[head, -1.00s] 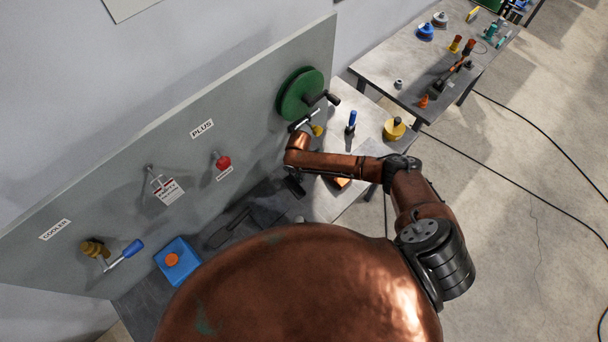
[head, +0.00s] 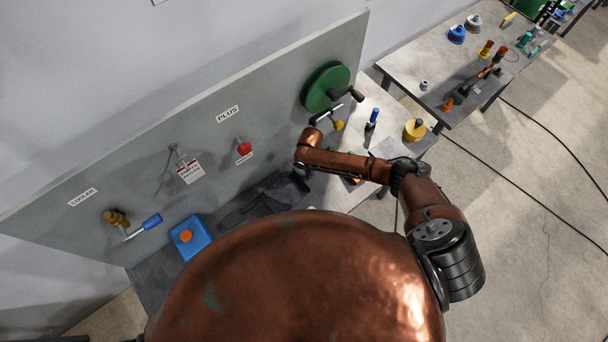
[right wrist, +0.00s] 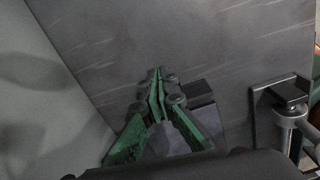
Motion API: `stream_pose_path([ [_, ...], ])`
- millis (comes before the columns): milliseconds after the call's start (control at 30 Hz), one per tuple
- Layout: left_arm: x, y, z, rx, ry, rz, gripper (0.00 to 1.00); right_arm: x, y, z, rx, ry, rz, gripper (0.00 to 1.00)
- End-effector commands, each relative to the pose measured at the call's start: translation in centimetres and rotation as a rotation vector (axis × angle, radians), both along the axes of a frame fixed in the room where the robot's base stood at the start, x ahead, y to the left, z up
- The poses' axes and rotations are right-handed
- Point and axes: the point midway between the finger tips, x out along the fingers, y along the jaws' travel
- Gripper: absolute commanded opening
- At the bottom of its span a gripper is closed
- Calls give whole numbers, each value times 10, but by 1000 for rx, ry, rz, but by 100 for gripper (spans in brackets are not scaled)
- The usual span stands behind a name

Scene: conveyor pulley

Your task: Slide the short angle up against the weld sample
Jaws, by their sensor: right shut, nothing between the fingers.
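My right gripper (right wrist: 156,76) is shut and empty, its green fingers together just above the dark grey bench top in the right wrist view. A dark block-like piece (right wrist: 203,104) is partly hidden just right of the fingers; it may be the short angle, but I cannot tell. Further right is a dark square-edged piece (right wrist: 268,106) beside a silver rod; I cannot tell whether it is the weld sample. In the head view, my right arm reaches to the bench below the panel, and dark pieces there are too small to name. My left gripper is not in view.
The upright grey panel (head: 215,145) borders the bench, with a green wheel (head: 325,86), a red knob (head: 243,147) and a blue-handled valve (head: 145,226). A blue container (head: 190,238) stands at the bench's left. A second table (head: 430,72) stands at the back right.

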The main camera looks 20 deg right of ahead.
Motion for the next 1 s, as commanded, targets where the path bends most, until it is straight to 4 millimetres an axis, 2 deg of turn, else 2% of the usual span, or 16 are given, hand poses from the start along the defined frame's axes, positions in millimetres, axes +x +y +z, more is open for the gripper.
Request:
stream_pose_path([
  [33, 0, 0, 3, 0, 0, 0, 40, 1, -17, 1, -6, 1, -8, 0],
  [300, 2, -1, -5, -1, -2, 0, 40, 4, -15, 62, -5, -5, -1, 0],
  [500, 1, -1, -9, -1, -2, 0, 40, 4, -14, 91, -5, -3, -1, 0],
  [667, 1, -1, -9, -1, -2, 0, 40, 3, -14, 100, -8, -3, -2, 0],
  [900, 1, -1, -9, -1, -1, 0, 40, 3, -15, 102, -8, -3, -2, 0],
  [1000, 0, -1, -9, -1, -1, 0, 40, 2, -14, 100, -4, -3, -5, 6],
])
